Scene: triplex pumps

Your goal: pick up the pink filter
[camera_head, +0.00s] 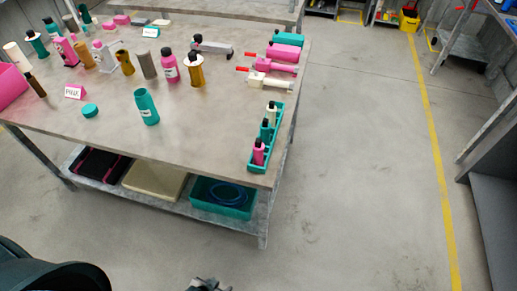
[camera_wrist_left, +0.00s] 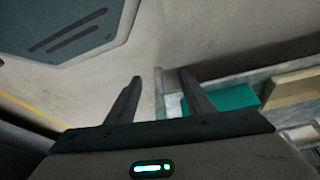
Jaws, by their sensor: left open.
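Several pink things are on the workbench (camera_head: 215,125) in the head view, and I cannot tell for certain which is the pink filter. A pink bottle with a dark cap (camera_head: 170,68) stands near the middle. Another pink container (camera_head: 66,50) stands at the back left, among upright cylinders. My left gripper (camera_head: 208,285) shows only partly at the bottom edge, in front of the bench and away from these things. In the left wrist view its two fingers (camera_wrist_left: 161,92) are apart, with nothing held between them. My right gripper is not in view.
A teal bottle (camera_head: 147,106) and a teal rack of small bottles (camera_head: 266,138) stand on the bench. Bins, including a teal bin (camera_head: 222,207), sit on its lower shelf. Open floor (camera_head: 365,170) lies to the right.

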